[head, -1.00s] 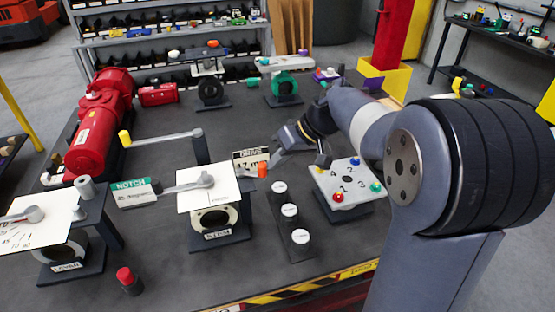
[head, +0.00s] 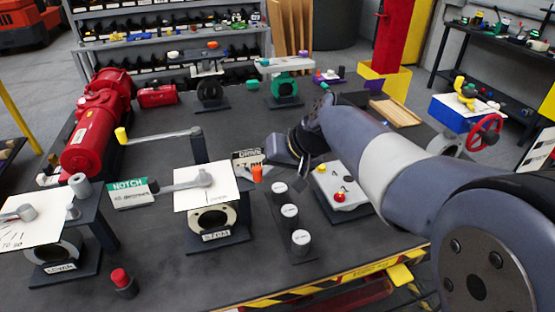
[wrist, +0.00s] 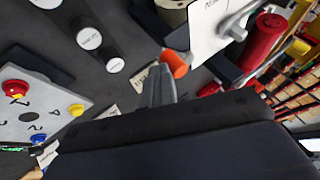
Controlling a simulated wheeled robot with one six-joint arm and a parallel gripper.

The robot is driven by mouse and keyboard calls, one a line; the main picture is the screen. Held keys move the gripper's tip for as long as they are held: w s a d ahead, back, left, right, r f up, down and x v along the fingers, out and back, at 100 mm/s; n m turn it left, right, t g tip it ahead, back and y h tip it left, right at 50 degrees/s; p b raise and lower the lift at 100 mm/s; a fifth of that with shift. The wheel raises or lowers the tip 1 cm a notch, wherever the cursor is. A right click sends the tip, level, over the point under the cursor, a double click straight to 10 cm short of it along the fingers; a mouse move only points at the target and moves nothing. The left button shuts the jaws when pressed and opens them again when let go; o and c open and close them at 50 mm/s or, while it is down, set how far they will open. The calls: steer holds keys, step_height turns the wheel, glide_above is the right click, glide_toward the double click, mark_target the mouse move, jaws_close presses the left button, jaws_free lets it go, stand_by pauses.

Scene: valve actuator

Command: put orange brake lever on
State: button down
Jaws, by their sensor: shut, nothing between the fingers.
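The orange brake lever's handle (head: 257,174) stands near the middle of the bench, just right of the white-topped valve unit. Its lower part is hard to make out in the head view. My gripper (head: 270,167) is shut and empty, low over the bench and close to the handle from behind and to the right. In the wrist view the orange handle (wrist: 175,63) lies just beyond the tips of my gripper (wrist: 161,70), slightly to their right. I cannot tell whether they touch.
A numbered panel with coloured knobs (head: 338,197) sits under my forearm. The white-topped valve unit (head: 207,187) is left of the lever. A sign (head: 247,157) stands behind it.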

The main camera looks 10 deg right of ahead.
steer(key=m, duration=0.1)
steer(key=s+a+m+t+h, duration=0.1)
steer(key=shift+s+a+m, duration=0.2)
steer(key=shift+s+m, duration=0.1)
steer(key=shift+s+a, duration=0.4)
steer(key=shift+a, duration=0.15)
steer(key=shift+w, duration=0.15)
steer(key=shift+w, duration=0.6)
steer(key=shift+d, duration=0.1)
